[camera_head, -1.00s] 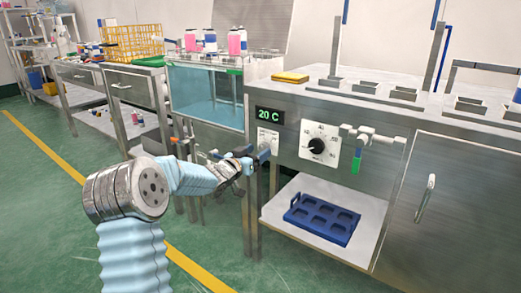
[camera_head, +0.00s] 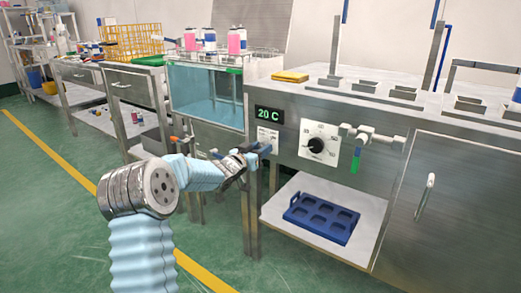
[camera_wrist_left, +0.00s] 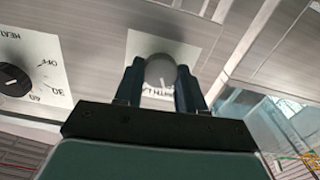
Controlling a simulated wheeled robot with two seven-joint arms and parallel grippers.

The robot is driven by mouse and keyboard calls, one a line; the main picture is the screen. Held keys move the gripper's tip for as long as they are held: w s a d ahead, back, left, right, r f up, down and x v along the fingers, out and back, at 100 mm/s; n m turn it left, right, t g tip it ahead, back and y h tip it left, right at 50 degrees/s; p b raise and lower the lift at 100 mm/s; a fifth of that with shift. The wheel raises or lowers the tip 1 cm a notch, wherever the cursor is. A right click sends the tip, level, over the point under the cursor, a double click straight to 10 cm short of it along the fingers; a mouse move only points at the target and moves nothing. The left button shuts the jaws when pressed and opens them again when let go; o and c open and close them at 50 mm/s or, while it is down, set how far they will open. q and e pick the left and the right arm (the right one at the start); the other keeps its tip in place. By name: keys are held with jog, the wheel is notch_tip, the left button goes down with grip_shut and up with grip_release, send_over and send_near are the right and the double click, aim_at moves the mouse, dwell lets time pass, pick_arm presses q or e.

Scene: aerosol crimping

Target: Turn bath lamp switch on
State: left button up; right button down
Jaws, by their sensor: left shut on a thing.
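The bath lamp switch is a round grey knob (camera_wrist_left: 160,70) on a white label plate (camera_wrist_left: 140,48) in the left wrist view. The plate also shows in the head view (camera_head: 267,134), below the green 20 C display (camera_head: 270,115); there my gripper hides the knob. My left gripper (camera_wrist_left: 160,85) has its two dark fingers on either side of the knob, shut on it. In the head view my left gripper (camera_head: 262,150) is at the cabinet front. The knob's exact turn angle cannot be told. My right gripper is in no view.
A black heat dial (camera_head: 317,145) sits right of the switch, with a valve and green handle (camera_head: 356,160) beyond it. The glass water bath (camera_head: 206,95) stands to the left. A blue tray (camera_head: 321,219) lies on the lower shelf. The green floor in front is clear.

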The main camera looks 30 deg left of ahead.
pick_arm(q)
jog(key=shift+d+f+m+b, duration=0.1)
jog(key=shift+f+m+b, duration=0.05)
jog(key=shift+m+b, duration=5.05)
jog(key=shift+m+p, duration=0.65)
jog(key=shift+m, duration=0.25)
jog(key=o, duration=1.1)
jog(key=shift+c, duration=0.2)
jog(key=s+a, duration=0.1)
jog(key=s, duration=1.2)
jog(key=shift+s, duration=0.4)
